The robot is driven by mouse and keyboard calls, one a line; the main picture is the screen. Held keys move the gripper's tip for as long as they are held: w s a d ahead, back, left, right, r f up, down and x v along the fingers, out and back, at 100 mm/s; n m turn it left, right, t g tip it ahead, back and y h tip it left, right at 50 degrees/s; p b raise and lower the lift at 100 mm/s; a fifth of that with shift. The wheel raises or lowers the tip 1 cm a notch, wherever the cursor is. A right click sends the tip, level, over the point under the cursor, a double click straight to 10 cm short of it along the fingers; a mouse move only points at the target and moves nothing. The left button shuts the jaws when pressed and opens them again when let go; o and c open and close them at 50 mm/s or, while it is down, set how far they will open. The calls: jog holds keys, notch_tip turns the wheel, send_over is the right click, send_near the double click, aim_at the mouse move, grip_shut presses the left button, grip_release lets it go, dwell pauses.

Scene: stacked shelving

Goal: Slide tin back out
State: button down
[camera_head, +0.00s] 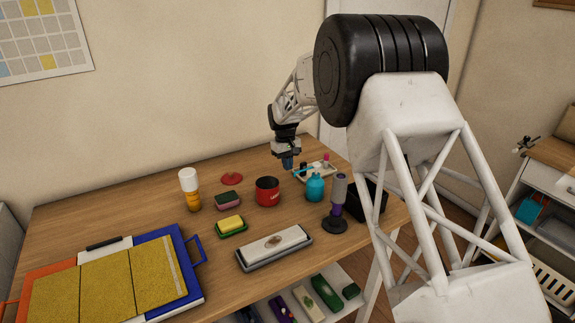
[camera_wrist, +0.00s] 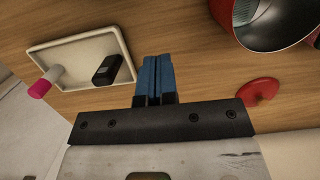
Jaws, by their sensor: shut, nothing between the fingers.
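The one tin-like thing I make out is a red, open-topped can (camera_head: 267,191) with pale lettering. It stands upright on the wooden table, near the middle of the head view. In the wrist view the red can (camera_wrist: 310,43) is cut off at the top right, and its grey, hollow inside shows. My gripper (camera_head: 288,164) is above the back part of the table, beyond the can and to its right in the head view. In the wrist view its blue fingers (camera_wrist: 155,62) are together with nothing between them, apart from the can.
A pale tray (camera_wrist: 70,45) holding a black item (camera_wrist: 107,70) and a pink-capped item (camera_wrist: 40,88) is beside my fingers. A red knobbed disc (camera_head: 232,179), a teal bottle (camera_head: 315,188), a sharpening stone (camera_head: 273,246) and sponges surround the can. A lower shelf holds several items.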

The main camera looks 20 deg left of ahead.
dwell(0.3)
jog(key=shift+r, duration=0.75)
jog(key=shift+r, duration=0.15)
jog(key=w+a, duration=0.8)
jog(key=shift+w+a+r, duration=0.2)
jog(key=shift+w+a, duration=0.05)
jog(key=shift+w, duration=0.05)
dwell(0.5)
jog(key=shift+s, duration=0.1)
